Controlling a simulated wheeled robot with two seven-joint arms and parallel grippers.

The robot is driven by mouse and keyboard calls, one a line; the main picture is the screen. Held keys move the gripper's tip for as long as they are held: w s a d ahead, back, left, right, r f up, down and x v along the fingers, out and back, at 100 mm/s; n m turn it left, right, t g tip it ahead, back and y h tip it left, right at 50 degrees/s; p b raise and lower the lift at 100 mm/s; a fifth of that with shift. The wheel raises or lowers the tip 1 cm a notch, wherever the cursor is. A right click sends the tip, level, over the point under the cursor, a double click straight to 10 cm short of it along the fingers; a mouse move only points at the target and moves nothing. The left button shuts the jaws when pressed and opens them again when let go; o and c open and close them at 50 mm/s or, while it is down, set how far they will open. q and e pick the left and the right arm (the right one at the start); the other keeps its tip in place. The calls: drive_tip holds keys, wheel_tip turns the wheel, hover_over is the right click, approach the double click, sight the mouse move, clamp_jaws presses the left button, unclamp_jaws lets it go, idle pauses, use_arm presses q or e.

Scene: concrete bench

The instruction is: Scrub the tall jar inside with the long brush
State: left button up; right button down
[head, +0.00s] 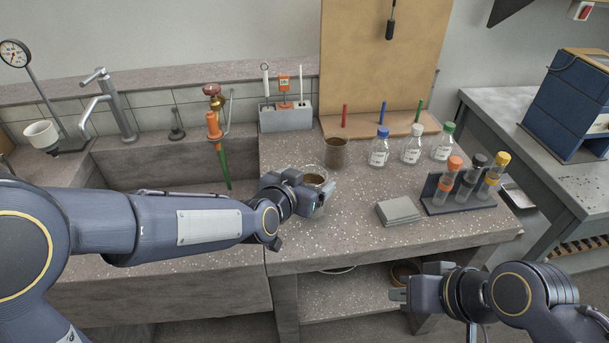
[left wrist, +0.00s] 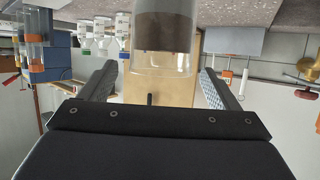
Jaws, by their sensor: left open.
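A clear-rimmed glass jar (head: 316,179) with brown inside stands on the bench, partly hidden by my left gripper. A taller-looking brown-coated jar (head: 336,153) stands just behind it; I cannot tell for certain which is the tall jar. My left gripper (head: 322,192) is open at the near glass. In the left wrist view, which is upside down, a jar with a clear rim (left wrist: 163,66) and brown inside lies between the two spread fingers. Several upright handles, perhaps including the long brush, stand in a grey holder (head: 286,120). My right gripper (head: 400,291) is low, in front of the bench; its jaw gap is unclear.
A sink with a grey tap (head: 122,105) and a brass-and-orange valve (head: 213,120) is left. Capped bottles (head: 379,150) stand behind a folded grey cloth (head: 398,211) and a tube rack (head: 462,195) at right. Bench is clear between the cloth and my left gripper.

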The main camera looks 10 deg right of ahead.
use_arm(q)
drive_tip(key=s+a+r+n+g+y, duration=0.1)
drive_tip(key=s+a+r+n, duration=0.1)
drive_tip(key=s+a, duration=0.7)
drive_tip(key=s+a+r+n+g+y, duration=0.1)
drive_tip(key=s+a+n+g, duration=0.3)
drive_tip(key=a, duration=0.9)
drive_tip(key=s+a+f+n+y, duration=0.1)
drive_tip(key=s+a+f, duration=0.1)
drive_tip(key=s+a, duration=0.2)
drive_tip(key=s+a+f+n+y, duration=0.1)
drive_tip(key=s+a+f+n, duration=0.1)
drive_tip(key=s, duration=0.8)
drive_tip(key=shift+a+p, duration=0.35)
drive_tip(key=shift+a, duration=0.5)
drive_tip(key=shift+w+r, duration=0.1)
wheel_tip(320, 180, up, 7)
drive_tip(key=p, duration=0.7)
